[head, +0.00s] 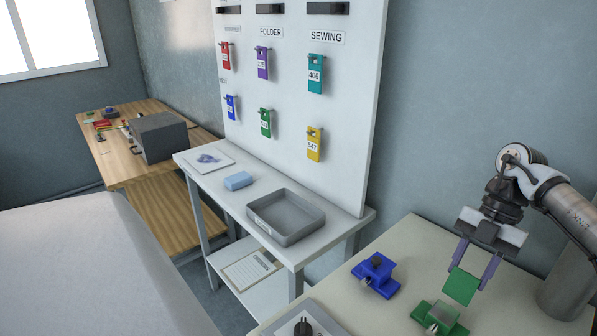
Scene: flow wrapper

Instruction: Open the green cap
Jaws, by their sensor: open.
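A green device (426,315) sits on the light table at the bottom right. Its green cap (461,287) is a flat square plate standing tilted up behind the base, and a pale, clear-looking part shows on the base. My gripper (472,273) points down from above with its two purple fingers spread apart. The cap's plate shows between or just in front of the fingers. I cannot tell whether either finger touches it.
A blue device (375,274) with a dark knob stands left of the green one. A grey tray (287,237) and a light blue block (238,181) lie on the white bench. Tags hang on the white board (292,130). The table (415,238) is clear behind the devices.

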